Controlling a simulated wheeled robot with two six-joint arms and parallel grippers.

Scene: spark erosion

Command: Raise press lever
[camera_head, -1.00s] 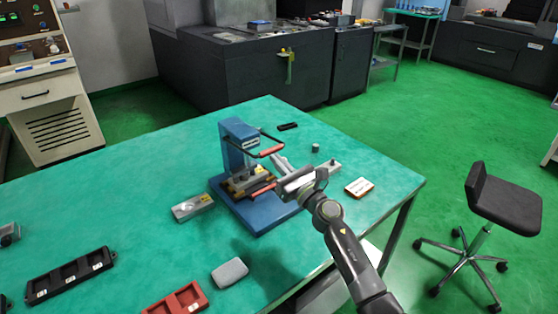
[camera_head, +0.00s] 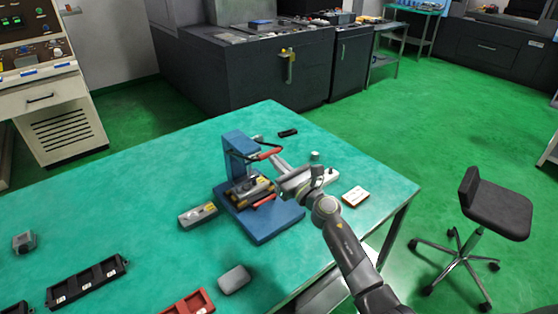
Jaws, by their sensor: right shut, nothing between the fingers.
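The blue press (camera_head: 237,146) stands on its blue base (camera_head: 275,224) on the green table. Its black U-shaped lever sticks out toward the right at the front of the post and ends in a red grip (camera_head: 270,154). A lower red bar (camera_head: 264,201) shows at the front of the press bed. My right gripper (camera_head: 275,158) is shut, with nothing held, and points up and left. Its tips are at the red grip, seemingly just under it; contact is hard to tell. My left gripper is not in view.
A grey block (camera_head: 198,215) lies left of the press, and a white-and-orange box (camera_head: 356,196) lies right. A black tray (camera_head: 88,282), a red tray (camera_head: 190,303) and a grey pad (camera_head: 234,279) lie nearer. A stool (camera_head: 495,208) stands right of the table.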

